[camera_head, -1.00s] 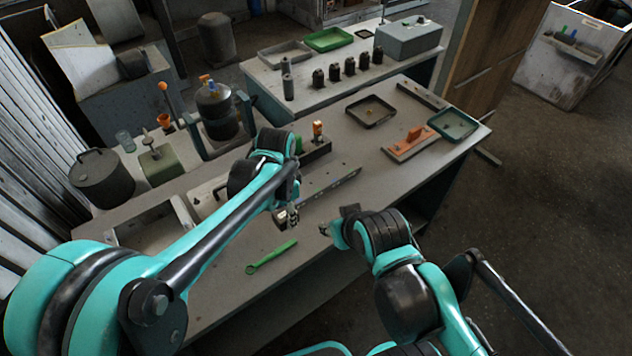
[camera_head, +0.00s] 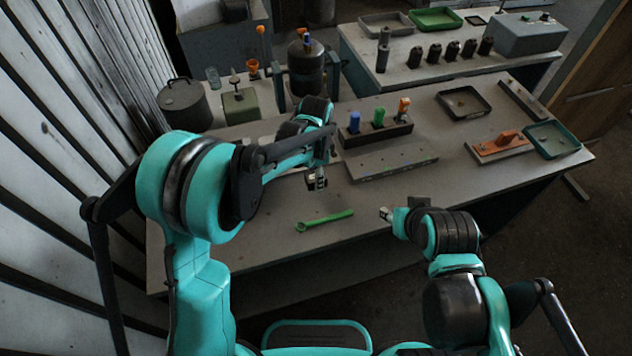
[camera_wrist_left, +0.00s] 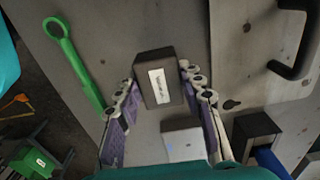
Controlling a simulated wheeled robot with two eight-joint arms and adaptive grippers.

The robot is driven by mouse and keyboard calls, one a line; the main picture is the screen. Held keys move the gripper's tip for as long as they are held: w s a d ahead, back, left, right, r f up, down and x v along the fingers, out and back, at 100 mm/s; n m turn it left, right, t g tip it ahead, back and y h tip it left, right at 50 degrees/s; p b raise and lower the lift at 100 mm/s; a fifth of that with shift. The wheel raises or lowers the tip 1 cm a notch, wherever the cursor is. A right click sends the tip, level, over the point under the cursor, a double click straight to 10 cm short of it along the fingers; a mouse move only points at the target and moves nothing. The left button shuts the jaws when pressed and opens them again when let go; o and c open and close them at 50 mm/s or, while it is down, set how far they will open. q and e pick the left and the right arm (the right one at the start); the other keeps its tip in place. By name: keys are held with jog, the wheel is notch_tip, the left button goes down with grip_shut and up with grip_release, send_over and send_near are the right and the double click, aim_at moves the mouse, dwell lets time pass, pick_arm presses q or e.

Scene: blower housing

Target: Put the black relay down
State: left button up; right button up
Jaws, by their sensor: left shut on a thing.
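The black relay (camera_wrist_left: 158,78) is a dark box with a white label. In the left wrist view it sits between the two fingertips of my left gripper (camera_wrist_left: 160,92), which is shut on it. In the head view the left gripper (camera_head: 317,180) holds the relay over the workbench (camera_head: 375,195), beyond the green wrench. I cannot tell whether the relay touches the bench. My right gripper (camera_head: 388,213) is at the bench's front edge, right of the wrench; its fingers are too small to judge.
A green wrench (camera_head: 325,221) lies near the front edge. A dark block with blue, green and orange-handled tools (camera_head: 376,135) stands behind a grey plate (camera_head: 390,163). An orange-handled float (camera_head: 502,147) and trays (camera_head: 464,103) lie right. Bare bench surrounds the wrench.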

pick_arm(q)
notch_tip(320, 180, down, 2)
jog(key=shift+f, duration=0.2)
jog(key=shift+f+b, duration=0.15)
jog(key=shift+b, duration=0.25)
jog(key=o, duration=1.2)
